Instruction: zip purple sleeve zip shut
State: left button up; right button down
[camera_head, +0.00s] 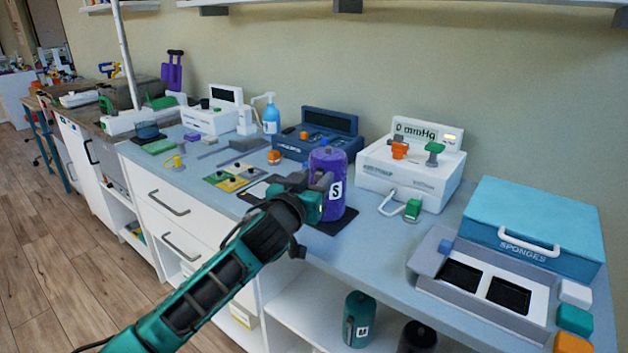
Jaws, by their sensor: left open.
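The purple sleeve (328,168) stands upright on a dark base plate (335,224) on the blue-grey counter. It is a purple cylinder with a white label marked S. My left gripper (318,191) is at the sleeve's left front side, with its jaws open. The gripper hides part of the sleeve's front, and I cannot make out the zip or its pull. I cannot tell whether the fingers touch the sleeve. My right gripper is not in view.
Right of the sleeve stands a white pressure unit (410,172) with a cable and green plug (412,210). A blue sponge box (535,225) and a grey tray (425,262) fill the right. A dark blue device (290,148) stands behind. Teal and black cylinders sit on the shelf below.

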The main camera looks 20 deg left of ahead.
pick_arm(q)
grip_shut()
dwell(0.6)
